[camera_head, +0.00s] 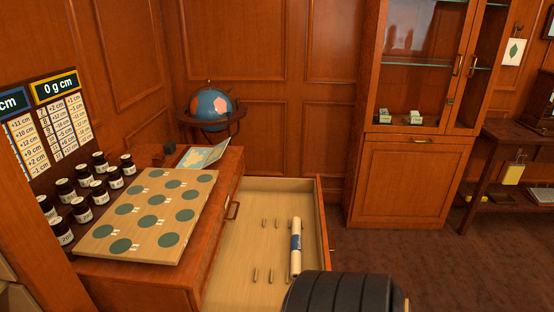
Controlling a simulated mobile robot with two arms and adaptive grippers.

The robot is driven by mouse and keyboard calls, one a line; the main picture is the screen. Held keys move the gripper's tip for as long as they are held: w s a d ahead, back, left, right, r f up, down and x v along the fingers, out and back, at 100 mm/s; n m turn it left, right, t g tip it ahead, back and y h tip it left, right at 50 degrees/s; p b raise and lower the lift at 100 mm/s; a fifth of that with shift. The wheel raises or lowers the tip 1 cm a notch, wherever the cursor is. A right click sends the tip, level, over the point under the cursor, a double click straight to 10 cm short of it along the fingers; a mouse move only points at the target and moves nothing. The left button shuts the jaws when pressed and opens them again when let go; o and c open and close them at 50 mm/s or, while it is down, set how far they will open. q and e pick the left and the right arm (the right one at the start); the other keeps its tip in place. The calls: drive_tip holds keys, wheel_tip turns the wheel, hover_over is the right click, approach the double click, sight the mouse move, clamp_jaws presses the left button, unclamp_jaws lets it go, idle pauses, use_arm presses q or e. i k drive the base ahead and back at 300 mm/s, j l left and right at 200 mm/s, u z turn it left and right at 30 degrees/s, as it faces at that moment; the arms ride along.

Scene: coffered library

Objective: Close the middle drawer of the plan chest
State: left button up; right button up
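The plan chest (206,227) is a reddish-brown wooden cabinet at the lower left. One of its drawers (320,215) is pulled out far to the right, showing a pale wooden floor. A white rolled sheet with a blue band (296,250) lies in it, beside several small pegs (270,276). A handle (232,210) shows on the chest's face above the open drawer. The lower drawers are hidden, so I cannot tell this one's level from the view alone. A black ribbed part of my own arm covers the drawer's near right corner. Neither gripper shows.
On the chest top are a board with green discs (150,216), several dark jars (98,190) and a map sheet (203,153). A globe (211,106) stands behind. A glass-fronted cabinet (405,180) is at the back right. Carpet (390,255) right of the drawer is clear.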

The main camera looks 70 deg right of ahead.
sight(251, 272)
drive_tip(key=l+z, duration=0.15)
drive_tip(key=z, duration=0.3)
drive_tip(key=l+z, duration=0.2)
drive_tip(key=z, duration=0.3)
drive_tip(key=l+z, duration=0.15)
drive_tip(key=z, duration=0.3)
drive_tip(key=i+l+z, duration=0.15)
drive_tip(key=l, duration=0.2)
drive_tip(key=i+l+z, duration=0.1)
drive_tip(key=l, duration=0.25)
drive_tip(key=i+l+z, duration=0.15)
drive_tip(key=l, duration=0.2)
drive_tip(key=i+l+z, duration=0.15)
drive_tip(key=l+u, duration=0.25)
drive_tip(key=l, duration=0.3)
drive_tip(key=l+u, duration=0.25)
drive_tip(key=l, duration=0.35)
drive_tip(key=j+u, duration=0.35)
drive_tip(key=k+j+u, duration=0.1)
drive_tip(key=j+u, duration=0.2)
